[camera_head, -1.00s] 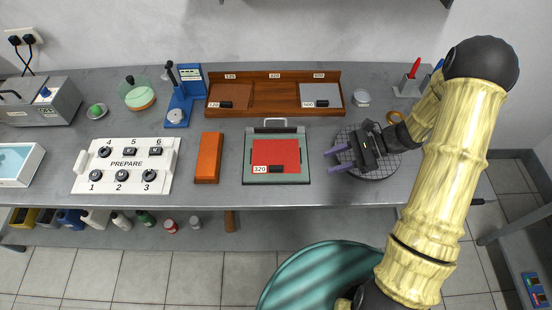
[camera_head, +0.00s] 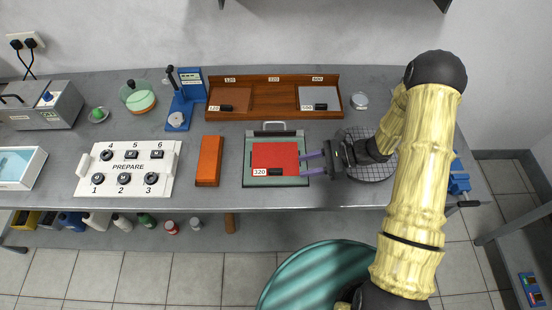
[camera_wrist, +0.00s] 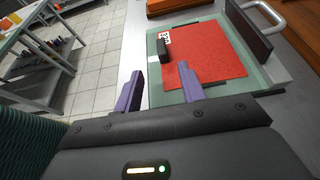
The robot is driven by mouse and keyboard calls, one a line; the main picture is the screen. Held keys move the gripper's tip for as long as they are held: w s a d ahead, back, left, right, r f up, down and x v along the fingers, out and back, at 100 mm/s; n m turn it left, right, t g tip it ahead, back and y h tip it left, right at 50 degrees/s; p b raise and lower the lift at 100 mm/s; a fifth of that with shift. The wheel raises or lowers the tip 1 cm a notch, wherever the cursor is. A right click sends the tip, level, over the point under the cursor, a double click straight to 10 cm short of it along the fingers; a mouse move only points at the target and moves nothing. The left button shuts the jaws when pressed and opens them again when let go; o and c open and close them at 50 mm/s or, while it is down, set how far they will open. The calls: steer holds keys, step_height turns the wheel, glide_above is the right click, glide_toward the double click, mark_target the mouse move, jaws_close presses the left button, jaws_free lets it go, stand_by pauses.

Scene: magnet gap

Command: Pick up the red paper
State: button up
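The red paper (camera_head: 275,156) lies flat on a grey-green plate (camera_head: 248,181) with a metal handle at its back edge. A black block with a "320" label (camera_head: 262,172) sits at the paper's front edge. My gripper (camera_head: 312,163) is open, its two purple fingers pointing left at the right edge of the plate. In the wrist view the red paper (camera_wrist: 210,55) is ahead, and one finger of my gripper (camera_wrist: 160,88) appears over the plate's edge. Nothing is between the fingers that I can see.
An orange-brown block (camera_head: 208,158) lies left of the plate, beside the white PREPARE panel (camera_head: 128,168). Behind is a wooden rack (camera_head: 273,112) with two sheets in it. A round dark mesh (camera_head: 370,172) is under my wrist.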

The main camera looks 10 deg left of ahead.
mark_target(277, 170)
steer(key=p+x, duration=0.1)
steer(key=x, duration=0.4)
steer(key=shift+a, duration=0.1)
steer(key=p+x, duration=0.1)
steer(key=x, duration=0.1)
steer(key=p+x, duration=0.2)
steer(key=shift+w+a+r, duration=0.1)
steer(key=shift+a+r, duration=0.15)
steer(key=shift+a, duration=0.3)
steer(key=shift+a+f, duration=0.15)
steer(key=shift+f, duration=0.05)
jaws_close()
